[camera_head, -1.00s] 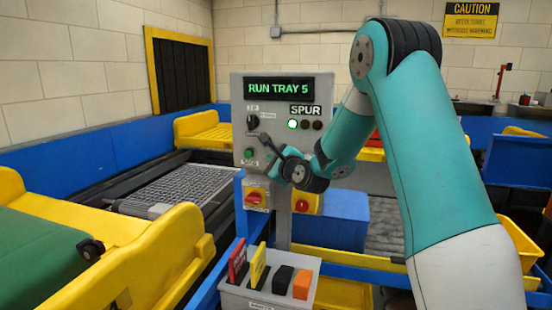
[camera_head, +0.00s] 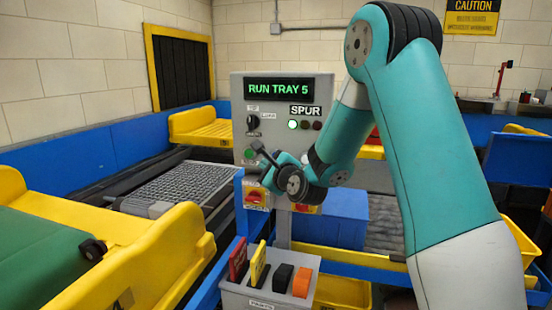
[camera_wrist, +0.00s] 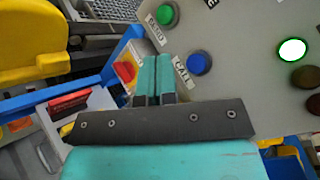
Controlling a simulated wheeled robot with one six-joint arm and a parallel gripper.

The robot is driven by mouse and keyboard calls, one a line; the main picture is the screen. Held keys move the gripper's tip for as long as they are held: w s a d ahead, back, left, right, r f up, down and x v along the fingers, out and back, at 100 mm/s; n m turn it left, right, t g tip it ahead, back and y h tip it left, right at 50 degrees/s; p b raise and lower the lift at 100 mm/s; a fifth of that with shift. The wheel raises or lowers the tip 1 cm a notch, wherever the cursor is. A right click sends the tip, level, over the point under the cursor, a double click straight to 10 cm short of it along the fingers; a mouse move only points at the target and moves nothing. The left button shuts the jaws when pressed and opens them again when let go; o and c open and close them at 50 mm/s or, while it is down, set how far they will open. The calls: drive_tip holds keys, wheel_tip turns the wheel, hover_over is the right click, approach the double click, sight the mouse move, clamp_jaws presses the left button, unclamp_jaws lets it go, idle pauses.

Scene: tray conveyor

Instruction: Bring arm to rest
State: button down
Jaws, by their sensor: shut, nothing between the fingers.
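My gripper (camera_head: 259,148) is shut and empty in front of the lower part of the grey control panel (camera_head: 240,82). In the wrist view its two teal fingers (camera_wrist: 157,66) lie side by side with nothing between them. They point toward the panel, left of the blue button (camera_wrist: 199,64) labelled CALL and below the green button (camera_wrist: 167,14). I cannot tell a clear gap to the panel, but no touch shows. The arm is bent, with its elbow high at the right. The panel display (camera_head: 279,89) reads RUN TRAY 5, and a green lamp (camera_head: 293,124) is lit.
A grey holder (camera_head: 262,299) with red, yellow, black and orange pieces stands below. A mesh tray (camera_head: 180,188) lies on the conveyor at left. A blue bin (camera_head: 345,216) is behind the arm.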

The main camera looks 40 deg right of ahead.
idle(0.4)
drive_tip(key=s+a+n+g+y, duration=0.4)
drive_tip(key=s+a+n, duration=0.1)
drive_tip(key=a+n, duration=0.35)
drive_tip(key=s+a+n+g+y, duration=0.3)
drive_tip(key=s+a+n, duration=0.3)
drive_tip(key=a, duration=0.4)
drive_tip(key=s+a+n+g, duration=0.3)
drive_tip(key=s+n+g, duration=0.2)
drive_tip(key=s+n, duration=0.5)
drive_tip(key=s+a+n+g+h, duration=0.1)
drive_tip(key=s+a+n+g, duration=0.2)
drive_tip(key=s+n, duration=0.7)
drive_tip(key=s+g, duration=0.2)
drive_tip(key=s, duration=0.1)
drive_tip(key=shift+s+a+f, duration=0.2)
drive_tip(key=shift+s+f, duration=0.05)
drive_tip(key=shift+s, duration=0.1)
